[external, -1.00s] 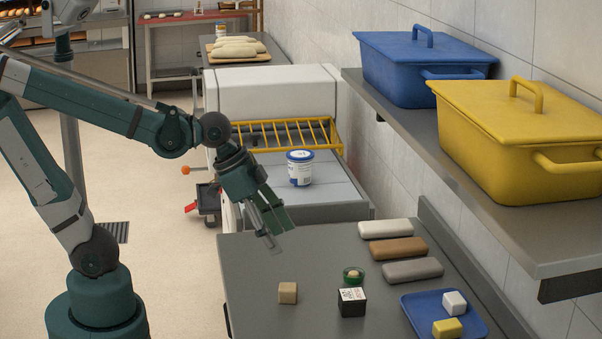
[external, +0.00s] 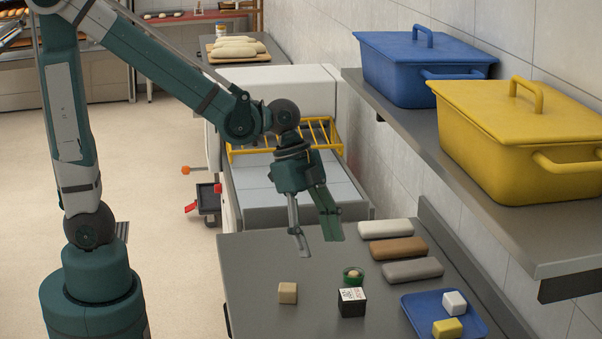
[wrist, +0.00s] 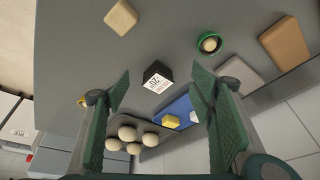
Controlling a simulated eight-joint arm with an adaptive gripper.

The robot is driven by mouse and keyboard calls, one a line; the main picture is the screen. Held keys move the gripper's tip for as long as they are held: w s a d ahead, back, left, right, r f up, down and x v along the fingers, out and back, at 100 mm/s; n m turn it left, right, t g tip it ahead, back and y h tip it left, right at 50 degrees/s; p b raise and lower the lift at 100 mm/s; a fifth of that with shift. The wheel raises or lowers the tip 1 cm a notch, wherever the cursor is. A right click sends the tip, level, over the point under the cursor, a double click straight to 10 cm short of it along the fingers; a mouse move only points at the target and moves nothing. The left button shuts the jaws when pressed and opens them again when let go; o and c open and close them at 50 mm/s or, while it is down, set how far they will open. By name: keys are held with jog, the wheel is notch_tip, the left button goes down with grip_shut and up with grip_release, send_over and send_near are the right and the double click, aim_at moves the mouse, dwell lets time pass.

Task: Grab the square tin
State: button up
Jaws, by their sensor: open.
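The square tin (external: 351,304) is a small black cube with a white printed label on top, standing on the grey table (external: 262,265). It also shows in the wrist view, where the tin (wrist: 157,74) lies ahead, between the two fingers. My gripper (external: 318,242) hangs above the far part of the table with its fingers pointing down. It is open and empty, apart from the tin, up and to the left of it in the external view.
A beige cube (external: 288,293) stands left of the tin. A green round dish (external: 353,280) is close behind it. White, brown (external: 398,248) and grey blocks lie farther back. A blue tray (external: 412,306) with white and yellow cubes is at right. A shelf (external: 500,225) holds large bins.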

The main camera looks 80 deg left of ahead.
aim_at(352, 294)
jog(key=w+d+f+m+g+p, duration=0.1)
jog(key=w+d+m+p, duration=0.1)
jog(key=w+d+f+m+h+p, duration=0.1)
jog(key=w+d+m+p, duration=0.1)
jog(key=w+d+f+m+g+p, duration=0.1)
jog(key=w+d+f+m+p, duration=0.1)
jog(key=m+p, duration=0.1)
jog(key=shift+w+g+h, duration=0.15)
jog(key=shift+g+h, duration=0.15)
jog(key=shift+h, duration=0.1)
jog(key=shift+f, duration=0.1)
dwell(0.4)
jog(key=shift+x, duration=1.2)
jog(key=shift+f, duration=0.1)
jog(key=shift+x, duration=2.5)
jog(key=shift+w, duration=0.15)
jog(key=c, duration=1.1)
